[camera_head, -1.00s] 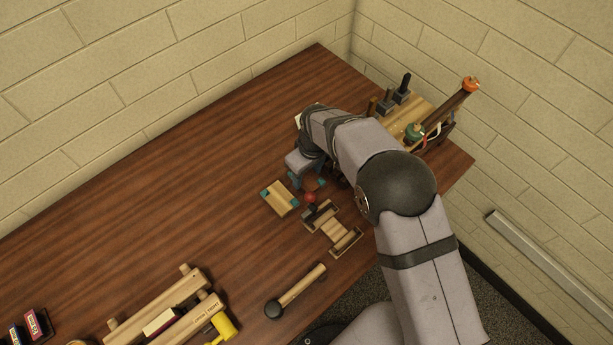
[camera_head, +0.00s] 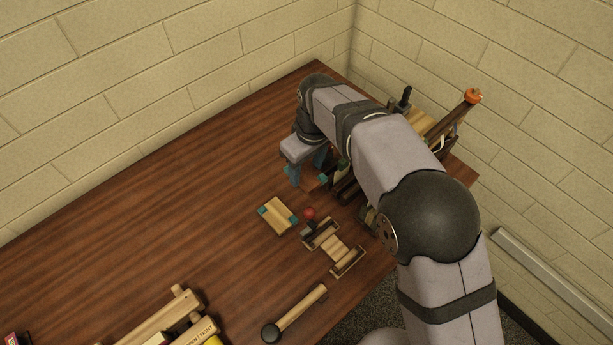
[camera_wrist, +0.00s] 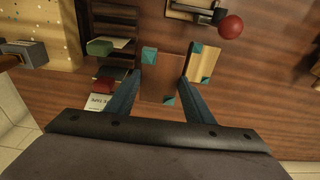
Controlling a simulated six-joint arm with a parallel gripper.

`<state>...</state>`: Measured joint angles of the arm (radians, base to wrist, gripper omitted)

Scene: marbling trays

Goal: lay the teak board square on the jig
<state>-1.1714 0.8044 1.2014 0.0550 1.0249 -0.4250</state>
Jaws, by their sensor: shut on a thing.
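The teak board (camera_wrist: 163,79), dark brown with teal corner patches, is held between the two fingers of my gripper (camera_wrist: 162,77) in the wrist view. In the head view, the board (camera_head: 311,184) shows partly below my gripper (camera_head: 307,172), seemingly off the table. The fingers grip it by opposite edges. The jig is probably the wooden frame with pale slats (camera_head: 336,247), in front of the board; a dark clamp with a red ball knob (camera_head: 310,213) stands at its back end. The wrist view shows only this end, at the top, with the knob (camera_wrist: 231,27).
A pale board with teal corners (camera_head: 278,216) lies left of the frame. A dark rack (camera_wrist: 112,45) holding blocks stands close beside my gripper. A mallet (camera_head: 295,313) lies in front.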

